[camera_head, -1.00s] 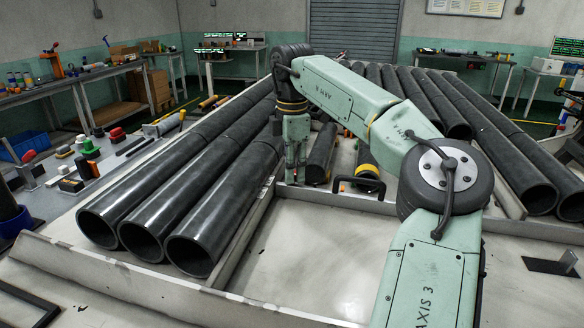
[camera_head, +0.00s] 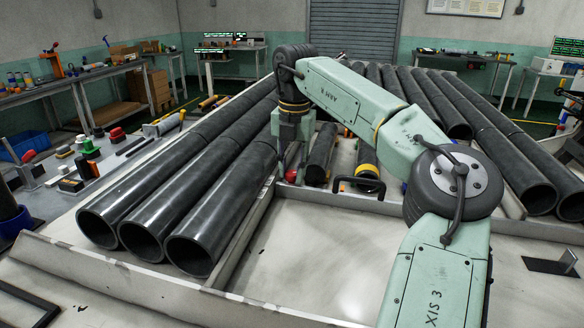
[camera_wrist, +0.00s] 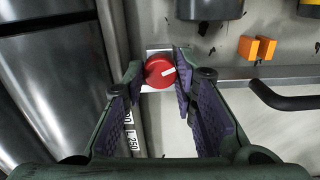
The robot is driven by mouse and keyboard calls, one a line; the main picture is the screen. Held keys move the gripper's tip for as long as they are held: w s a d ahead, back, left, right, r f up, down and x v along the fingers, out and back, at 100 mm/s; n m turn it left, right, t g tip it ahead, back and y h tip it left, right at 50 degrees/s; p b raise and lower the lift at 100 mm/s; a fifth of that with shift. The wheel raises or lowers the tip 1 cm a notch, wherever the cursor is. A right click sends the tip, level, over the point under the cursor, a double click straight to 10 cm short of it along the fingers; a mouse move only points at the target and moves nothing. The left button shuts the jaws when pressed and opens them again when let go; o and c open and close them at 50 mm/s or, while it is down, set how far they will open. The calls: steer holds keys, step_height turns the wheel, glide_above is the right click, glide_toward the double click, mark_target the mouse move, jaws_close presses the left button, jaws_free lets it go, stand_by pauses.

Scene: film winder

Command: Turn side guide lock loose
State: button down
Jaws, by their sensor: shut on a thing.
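The side guide lock is a red round knob (camera_wrist: 160,72) with a white pointer mark. It sits on a pale plate at the top middle of the wrist view, and the mark points right and slightly up. In the head view it is a small red spot (camera_head: 291,176) under my wrist. My gripper (camera_wrist: 159,66) is shut on the knob, with one purple-padded finger on its left and one on its right. In the head view my gripper (camera_head: 291,167) reaches down beside the long dark rollers. The exact finger contact is hard to see.
Dark rollers (camera_wrist: 50,90) lie close on the left. A black handle bar (camera_wrist: 284,97) and orange blocks (camera_wrist: 257,47) are on the right. The pale panel in front (camera_head: 320,250) is clear.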

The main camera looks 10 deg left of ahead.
mark_target(295, 174)
steer(key=n, duration=0.3)
steer(key=shift+n, duration=2.1)
steer(key=c, duration=1.3)
jaws_free()
steer(key=shift+s+d+r, duration=0.1)
steer(key=shift+d+r, duration=0.1)
steer(key=shift+r, duration=1.8)
steer(key=shift+d+r, duration=0.15)
steer(key=shift+r, duration=1.85)
